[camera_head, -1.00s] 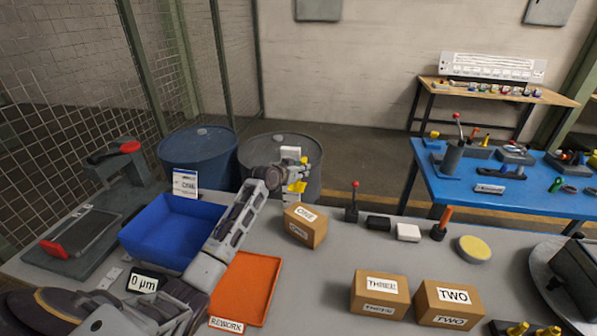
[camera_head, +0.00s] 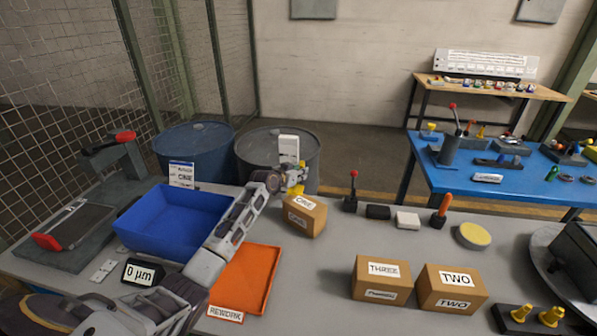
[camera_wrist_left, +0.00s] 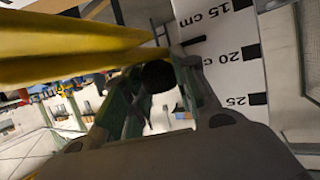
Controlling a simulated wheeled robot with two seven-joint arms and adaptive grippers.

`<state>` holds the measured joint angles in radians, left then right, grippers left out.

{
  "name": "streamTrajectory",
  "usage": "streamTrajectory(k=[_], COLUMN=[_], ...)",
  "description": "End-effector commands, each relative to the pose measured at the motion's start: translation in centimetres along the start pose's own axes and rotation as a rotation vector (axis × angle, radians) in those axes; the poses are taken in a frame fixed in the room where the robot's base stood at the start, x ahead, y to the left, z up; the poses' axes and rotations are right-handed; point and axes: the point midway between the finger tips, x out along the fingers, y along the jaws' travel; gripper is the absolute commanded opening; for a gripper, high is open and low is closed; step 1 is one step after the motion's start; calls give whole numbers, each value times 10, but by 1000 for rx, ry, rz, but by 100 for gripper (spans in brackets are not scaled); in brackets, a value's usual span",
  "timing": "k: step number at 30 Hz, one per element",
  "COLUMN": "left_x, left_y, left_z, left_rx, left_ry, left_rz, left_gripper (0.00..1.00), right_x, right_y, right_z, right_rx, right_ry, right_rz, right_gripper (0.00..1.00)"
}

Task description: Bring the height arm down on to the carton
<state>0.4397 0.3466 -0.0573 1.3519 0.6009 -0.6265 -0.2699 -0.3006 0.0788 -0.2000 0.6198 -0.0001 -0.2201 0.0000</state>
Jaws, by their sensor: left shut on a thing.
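The white height scale (camera_head: 288,147) stands behind the carton in the head view. It also shows in the wrist view, marked 15, 20 and 25 cm (camera_wrist_left: 222,55). The yellow height arm (camera_head: 293,195) is partly hidden by my gripper and lies close above the carton's back edge. I cannot tell whether it touches. It fills the upper left of the wrist view (camera_wrist_left: 80,55). My left gripper (camera_head: 294,177) is shut on the height arm beside the scale. The brown carton ONE (camera_head: 304,216) sits upright on the bench just in front. My right gripper is not in view.
Cartons THREE (camera_head: 381,281) and TWO (camera_head: 451,289) stand at front right. A blue bin (camera_head: 178,222) and an orange REWORK tray (camera_head: 245,283) lie left, beneath or beside my left arm. A red-knobbed lever (camera_head: 352,190) stands right of carton ONE. Open bench lies between them.

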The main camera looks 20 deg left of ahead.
Motion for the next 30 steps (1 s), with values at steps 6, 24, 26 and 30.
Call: streamTrajectory(k=[6, 24, 26, 30], left_x=[9, 20, 20, 20], left_y=[1, 1, 1, 1], left_z=[21, 48, 48, 48], left_rx=[0, 0, 0, 0], left_ry=[-1, -1, -1, -1], left_rz=[1, 1, 1, 1], left_gripper=[0, 0, 0, 33], right_x=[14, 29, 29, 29], right_y=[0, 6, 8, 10], right_z=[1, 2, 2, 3], right_rx=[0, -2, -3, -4], right_ry=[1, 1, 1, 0], right_rz=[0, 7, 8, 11], right_gripper=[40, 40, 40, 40])
